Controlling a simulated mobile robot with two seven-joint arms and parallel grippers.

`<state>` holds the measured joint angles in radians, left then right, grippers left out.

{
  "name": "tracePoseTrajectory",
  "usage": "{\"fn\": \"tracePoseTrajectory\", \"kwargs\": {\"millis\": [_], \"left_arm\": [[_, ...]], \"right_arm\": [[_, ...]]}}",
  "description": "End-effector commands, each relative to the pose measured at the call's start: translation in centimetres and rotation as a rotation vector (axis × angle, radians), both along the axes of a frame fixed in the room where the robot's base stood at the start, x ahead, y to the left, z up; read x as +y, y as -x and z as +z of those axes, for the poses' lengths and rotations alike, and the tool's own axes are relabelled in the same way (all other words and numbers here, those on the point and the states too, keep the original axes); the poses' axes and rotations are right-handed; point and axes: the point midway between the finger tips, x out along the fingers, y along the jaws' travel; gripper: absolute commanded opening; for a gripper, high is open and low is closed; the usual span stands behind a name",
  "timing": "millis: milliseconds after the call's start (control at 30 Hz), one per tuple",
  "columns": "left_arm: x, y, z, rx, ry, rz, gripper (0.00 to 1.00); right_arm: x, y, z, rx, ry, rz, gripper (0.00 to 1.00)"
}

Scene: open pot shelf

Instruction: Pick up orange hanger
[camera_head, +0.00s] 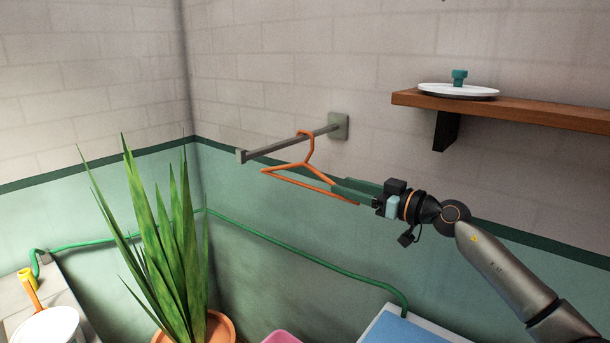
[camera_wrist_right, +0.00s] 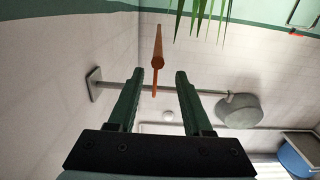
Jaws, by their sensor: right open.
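The orange hanger (camera_head: 305,161) hangs by its hook over a grey wall rail (camera_head: 285,144), and its lower bar slopes down to the right. My right gripper (camera_head: 338,190) is at the hanger's right end, its dark green fingers overlapping that corner. In the right wrist view the fingers (camera_wrist_right: 168,80) are spread apart. The hanger (camera_wrist_right: 158,48) appears edge-on between and beyond them, nearer the left finger, with a visible gap to each. My left gripper is not in view.
A wooden shelf (camera_head: 520,108) with a white lid (camera_head: 450,91) is on the wall at right. A spiky plant (camera_head: 170,240) in an orange pot stands below left. A green hose (camera_head: 290,246) runs along the wall. The space below the hanger is clear.

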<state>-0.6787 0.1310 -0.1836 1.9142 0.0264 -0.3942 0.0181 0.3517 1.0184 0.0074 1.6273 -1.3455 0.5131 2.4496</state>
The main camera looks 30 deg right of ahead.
Motion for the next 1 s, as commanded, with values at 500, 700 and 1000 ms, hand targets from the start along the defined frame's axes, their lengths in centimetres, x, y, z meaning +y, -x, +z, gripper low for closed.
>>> {"fn": "tracePoseTrajectory", "kwargs": {"millis": [500, 700, 1000], "left_arm": [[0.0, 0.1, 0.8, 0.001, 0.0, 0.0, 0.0], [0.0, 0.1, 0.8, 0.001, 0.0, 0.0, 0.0], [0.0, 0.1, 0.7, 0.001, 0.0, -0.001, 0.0]], "right_arm": [[1.4, -4.6, 0.5, -0.002, -0.003, 0.0, 0.5], [1.5, -4.9, 0.4, 0.0, 0.0, 0.0, 0.5], [1.5, -4.9, 0.4, 0.0, 0.0, 0.0, 0.3]]}}
